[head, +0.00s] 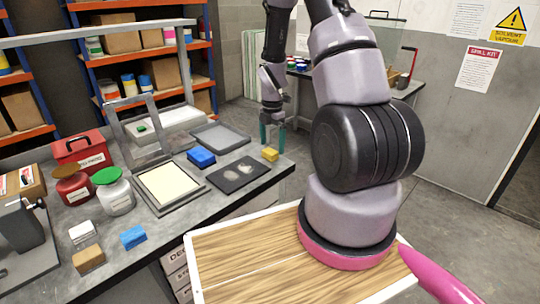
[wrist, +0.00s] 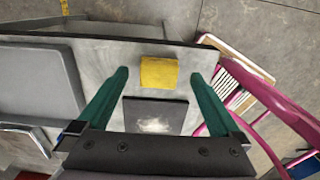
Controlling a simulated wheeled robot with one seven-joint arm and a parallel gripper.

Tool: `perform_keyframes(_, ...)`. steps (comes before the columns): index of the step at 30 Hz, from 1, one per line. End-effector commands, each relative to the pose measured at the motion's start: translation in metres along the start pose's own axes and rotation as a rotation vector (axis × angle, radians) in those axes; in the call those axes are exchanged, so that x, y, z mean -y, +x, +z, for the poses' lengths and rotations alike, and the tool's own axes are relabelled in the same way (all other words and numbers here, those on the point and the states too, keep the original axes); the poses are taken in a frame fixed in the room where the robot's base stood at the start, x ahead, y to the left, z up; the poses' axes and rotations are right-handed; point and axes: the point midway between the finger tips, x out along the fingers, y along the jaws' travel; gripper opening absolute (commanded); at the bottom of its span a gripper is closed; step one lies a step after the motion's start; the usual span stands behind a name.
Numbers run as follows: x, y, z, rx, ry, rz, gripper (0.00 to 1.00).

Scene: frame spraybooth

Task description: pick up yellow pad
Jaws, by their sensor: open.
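The yellow pad (head: 270,154) is a small block lying on the grey bench top, near the bench's right end and just beyond a dark mat. In the wrist view the yellow pad (wrist: 158,72) lies ahead between my two green fingers, close to the bench edge. My gripper (head: 272,136) is open and empty, above the far right part of the bench. In the wrist view my gripper (wrist: 160,80) has its fingers spread wider than the pad, and neither is seen touching it.
The dark mat (head: 238,174) with pale smudges lies beside the pad. A blue pad (head: 201,158), a grey tray (head: 220,136) and a framed screen (head: 168,186) are left of it. Jars, a red box (head: 79,148) and a metal frame stand farther left. The bench ends just right of the pad.

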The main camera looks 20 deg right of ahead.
Motion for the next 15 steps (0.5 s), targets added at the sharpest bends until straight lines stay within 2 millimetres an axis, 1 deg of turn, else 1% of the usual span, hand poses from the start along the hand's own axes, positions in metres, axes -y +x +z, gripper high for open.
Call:
perform_keyframes(1,-0.001,0.009,-0.002,0.000,-0.002,-0.003,1.00)
perform_keyframes(3,-0.001,0.019,-0.002,0.000,-0.001,-0.002,1.00)
perform_keyframes(6,-0.001,0.027,-0.002,0.000,0.001,0.000,1.00)
perform_keyframes(14,-0.002,0.029,-0.001,0.001,0.000,0.002,1.00)
perform_keyframes(15,-0.002,0.029,-0.001,0.001,0.000,0.002,0.85)
